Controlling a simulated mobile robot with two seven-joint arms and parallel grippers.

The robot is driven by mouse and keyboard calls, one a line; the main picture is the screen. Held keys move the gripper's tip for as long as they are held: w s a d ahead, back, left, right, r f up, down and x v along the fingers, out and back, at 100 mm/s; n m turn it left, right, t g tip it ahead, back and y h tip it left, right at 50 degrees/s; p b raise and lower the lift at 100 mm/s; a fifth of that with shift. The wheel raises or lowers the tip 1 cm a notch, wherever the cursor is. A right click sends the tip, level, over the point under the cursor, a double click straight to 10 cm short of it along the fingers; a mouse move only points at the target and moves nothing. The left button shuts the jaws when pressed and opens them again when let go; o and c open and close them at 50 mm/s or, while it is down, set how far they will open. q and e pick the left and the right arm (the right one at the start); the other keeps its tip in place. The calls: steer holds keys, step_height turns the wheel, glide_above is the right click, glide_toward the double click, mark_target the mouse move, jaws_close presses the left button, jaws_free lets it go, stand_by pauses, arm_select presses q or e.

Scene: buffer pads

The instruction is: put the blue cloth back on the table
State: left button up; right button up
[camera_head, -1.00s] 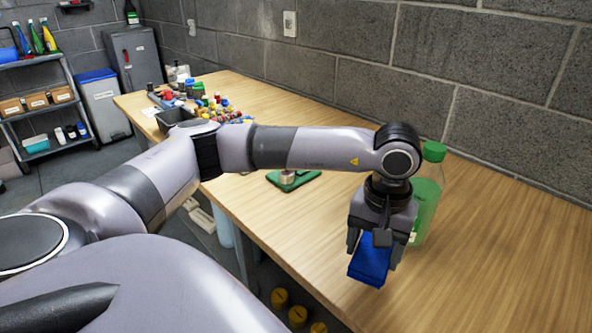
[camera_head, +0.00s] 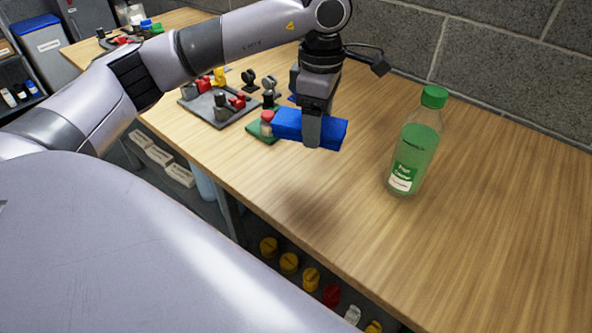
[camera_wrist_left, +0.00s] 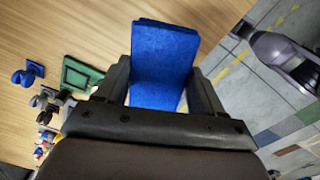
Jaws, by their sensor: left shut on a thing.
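The blue cloth (camera_head: 288,124) is a folded, flat block. My left gripper (camera_head: 312,130) is shut on it and holds it above the wooden table (camera_head: 300,215), in front of a small green tray. A shadow lies on the table below and nearer the front edge. In the left wrist view the cloth (camera_wrist_left: 163,62) stands out between the two fingers of the left gripper (camera_wrist_left: 160,90). My right gripper is in neither view.
A green-capped bottle (camera_head: 416,142) of green liquid stands right of the cloth. The green tray (camera_head: 262,130) and a grey board with red and black parts (camera_head: 222,105) lie to the left. Several coloured caps show below the table's front edge.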

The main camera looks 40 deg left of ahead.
arm_select(q)
steer(key=r+n, duration=0.1)
steer(key=n, duration=0.2)
steer(key=w+a+r+n, duration=0.1)
steer(key=n, duration=0.2)
steer(key=a+r+n, duration=0.1)
steer(key=n, duration=0.2)
steer(key=shift+w+a+r, duration=0.15)
steer(key=shift+r, duration=0.1)
steer(key=n, duration=0.1)
steer(key=r+n, duration=0.1)
steer(key=n, duration=0.1)
steer(key=a+n, duration=0.1)
steer(key=n, duration=0.1)
steer(key=shift+w+r+p, duration=0.25)
steer(key=shift+r+p, duration=0.05)
steer(key=shift+r, duration=0.1)
steer(key=n, duration=0.2)
steer(key=a+r+n, duration=0.1)
steer(key=n, duration=0.1)
steer(key=shift+w+r, duration=0.1)
steer(key=shift+w, duration=0.05)
steer(key=shift+f, duration=0.3)
steer(key=b, duration=0.1)
glide_above(303, 172)
step_height(303, 172, down, 14)
steer(key=shift+f, duration=2.65)
steer(key=shift+b, duration=0.3)
